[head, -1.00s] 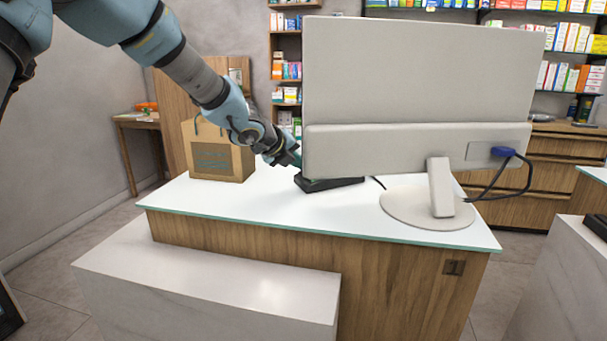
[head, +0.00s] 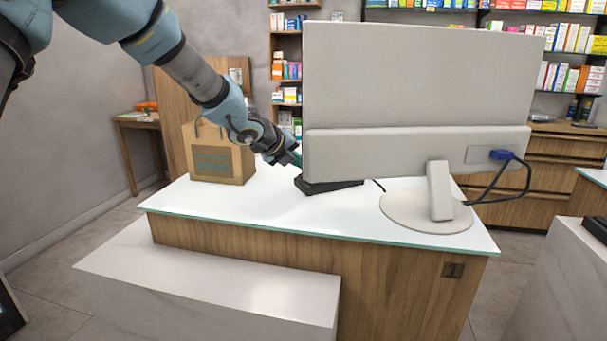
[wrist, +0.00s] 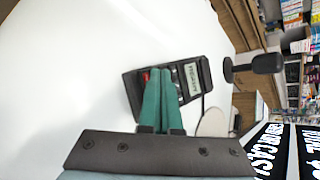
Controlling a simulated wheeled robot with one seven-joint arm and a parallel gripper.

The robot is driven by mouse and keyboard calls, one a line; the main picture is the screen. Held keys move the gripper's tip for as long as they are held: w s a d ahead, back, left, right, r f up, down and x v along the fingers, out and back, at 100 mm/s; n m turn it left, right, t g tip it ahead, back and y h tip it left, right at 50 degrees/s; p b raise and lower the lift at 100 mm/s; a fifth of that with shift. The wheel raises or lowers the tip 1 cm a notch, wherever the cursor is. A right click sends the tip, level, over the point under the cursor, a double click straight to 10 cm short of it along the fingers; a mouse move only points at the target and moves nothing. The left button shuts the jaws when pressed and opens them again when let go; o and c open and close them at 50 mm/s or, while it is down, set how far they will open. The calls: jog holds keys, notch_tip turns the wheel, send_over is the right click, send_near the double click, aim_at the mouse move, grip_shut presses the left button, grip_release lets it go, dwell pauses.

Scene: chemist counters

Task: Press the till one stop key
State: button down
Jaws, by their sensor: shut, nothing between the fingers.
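The till one card terminal is a black keypad device (wrist: 133,92) on the white counter top. In the wrist view it shows a lit display (wrist: 191,82) and a small red key (wrist: 146,76). My gripper (wrist: 161,72) has its green fingers together over the terminal's keys, with the tips beside the red key. I cannot tell whether the tips touch it. In the head view the terminal (head: 330,187) lies partly behind the monitor (head: 420,85), and my fingertips are mostly hidden by the monitor.
The monitor stands on a round base (head: 410,212) with a blue-plugged cable (head: 502,154). A paper bag (head: 217,160) stands at the back left of the counter (head: 240,205). A lower white block (head: 210,280) is in front. The counter's left front is clear.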

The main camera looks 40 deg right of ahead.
jog(key=r+p, duration=0.5)
jog(key=shift+w+a, duration=0.15)
jog(key=shift+a, duration=0.2)
dwell(0.8)
